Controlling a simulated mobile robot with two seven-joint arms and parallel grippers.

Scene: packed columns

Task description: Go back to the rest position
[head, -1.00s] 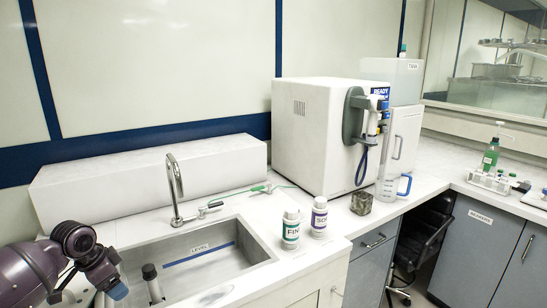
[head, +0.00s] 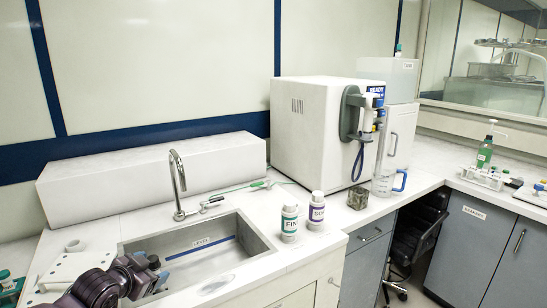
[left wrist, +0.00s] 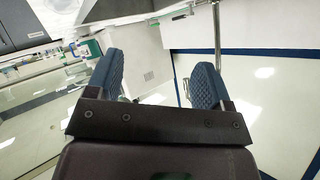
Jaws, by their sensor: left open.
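My left gripper (head: 150,272) is at the lower left of the head view, over the near left part of the sink (head: 258,243). Its fingers are small and partly hidden by my wrist there. In the left wrist view its two blue padded fingers (left wrist: 158,82) stand wide apart with nothing between them. My right gripper is in neither view.
A white block with holes (head: 72,268) lies left. A white machine (head: 308,130) stands behind.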

